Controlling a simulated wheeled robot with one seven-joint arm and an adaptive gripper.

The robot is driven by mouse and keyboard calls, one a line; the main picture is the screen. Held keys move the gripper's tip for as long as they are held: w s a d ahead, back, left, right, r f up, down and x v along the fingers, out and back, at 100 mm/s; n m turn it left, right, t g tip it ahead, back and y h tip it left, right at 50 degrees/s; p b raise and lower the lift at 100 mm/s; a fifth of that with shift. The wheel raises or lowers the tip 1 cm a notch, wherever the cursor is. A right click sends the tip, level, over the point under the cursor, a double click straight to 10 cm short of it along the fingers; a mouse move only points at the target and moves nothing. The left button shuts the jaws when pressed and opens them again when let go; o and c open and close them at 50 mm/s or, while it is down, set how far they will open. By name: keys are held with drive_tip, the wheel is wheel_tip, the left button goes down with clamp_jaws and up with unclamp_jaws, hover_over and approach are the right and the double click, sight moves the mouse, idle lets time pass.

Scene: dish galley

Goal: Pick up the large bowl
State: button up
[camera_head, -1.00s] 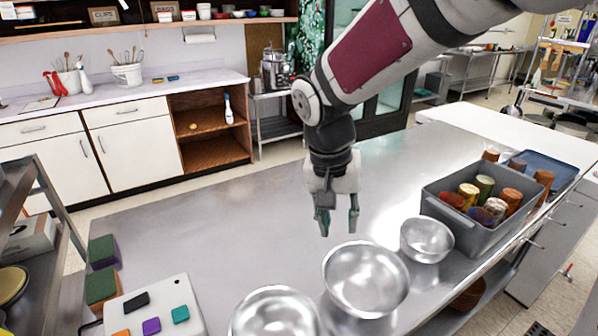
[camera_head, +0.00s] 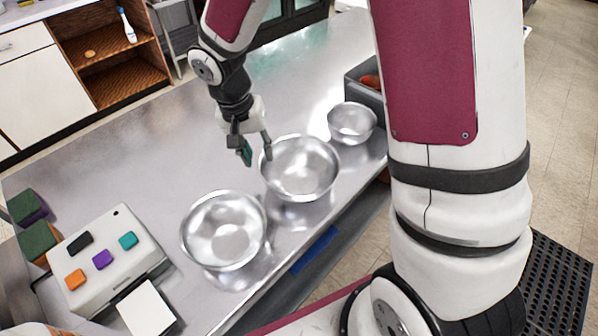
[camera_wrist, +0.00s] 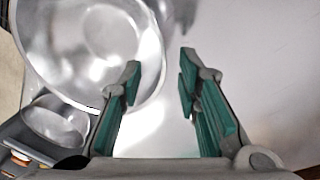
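Three shiny metal bowls stand in a row on the steel counter. The middle large bowl (camera_head: 299,172) and the left bowl (camera_head: 225,232) look close in size; the right bowl (camera_head: 352,122) is clearly smaller. My gripper (camera_head: 257,156) is open and empty at the far-left rim of the middle bowl. In the wrist view, the middle bowl (camera_wrist: 95,35) fills the upper left. The left finger of my gripper (camera_wrist: 160,68) overlaps the bowl, and the right finger is outside over bare counter. The rim shows between them; I cannot tell if either finger touches it.
A grey bin (camera_head: 366,88) stands beyond the small bowl, partly hidden by my arm. A white box with coloured blocks (camera_head: 105,255) and green sponges (camera_head: 37,242) are at the left. The counter (camera_head: 150,150) behind the bowls is clear.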

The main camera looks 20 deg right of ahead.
sight(265, 170)
drive_tip(key=f, duration=0.2)
drive_tip(key=d+f, duration=0.1)
drive_tip(key=f, duration=0.2)
drive_tip(key=shift+f, duration=0.1)
clamp_jaws()
